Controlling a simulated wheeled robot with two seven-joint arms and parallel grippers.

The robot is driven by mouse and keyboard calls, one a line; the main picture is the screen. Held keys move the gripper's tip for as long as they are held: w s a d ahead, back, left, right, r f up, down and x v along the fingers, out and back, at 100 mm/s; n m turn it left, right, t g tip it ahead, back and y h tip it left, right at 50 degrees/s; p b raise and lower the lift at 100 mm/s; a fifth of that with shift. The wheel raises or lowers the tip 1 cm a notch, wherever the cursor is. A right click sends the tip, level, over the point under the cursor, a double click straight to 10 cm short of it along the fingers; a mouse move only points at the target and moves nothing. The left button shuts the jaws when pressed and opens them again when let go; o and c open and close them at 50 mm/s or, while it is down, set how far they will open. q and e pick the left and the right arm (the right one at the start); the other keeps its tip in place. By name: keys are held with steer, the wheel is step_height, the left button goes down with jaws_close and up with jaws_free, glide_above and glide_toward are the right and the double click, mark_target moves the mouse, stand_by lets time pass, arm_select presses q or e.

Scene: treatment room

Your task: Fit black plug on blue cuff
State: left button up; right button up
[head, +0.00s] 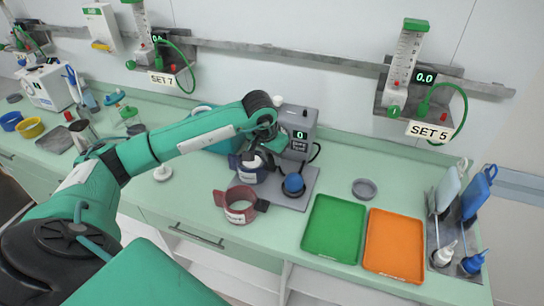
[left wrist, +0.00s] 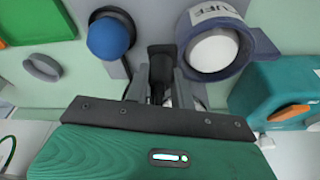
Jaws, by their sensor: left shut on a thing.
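The blue cuff (head: 247,173) is a dark blue ring around a white cylinder on a grey plate in front of the grey monitor. In the left wrist view the cuff (left wrist: 252,22) lies at the upper right, with a "CUFF" label and a tab. My left gripper (left wrist: 159,84) is shut on the black plug (left wrist: 158,62), right beside the cuff. In the head view my left gripper (head: 268,142) is above and behind the cuff, and the plug is hard to make out. I cannot tell whether the plug is seated in the cuff.
The grey monitor (head: 299,117) stands close behind the gripper. A blue ball-like knob (head: 293,184) sits right of the cuff. A red cuff (head: 222,199) lies in front. Green (head: 334,228) and orange (head: 393,244) trays and a grey ring (head: 364,188) lie to the right.

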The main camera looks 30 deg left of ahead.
arm_select(q)
steer(key=o, duration=1)
steer(key=shift+o, duration=0.2)
steer(key=shift+r+p, duration=1.35)
steer(key=shift+r, duration=2.15)
steer(key=shift+s+f, duration=0.1)
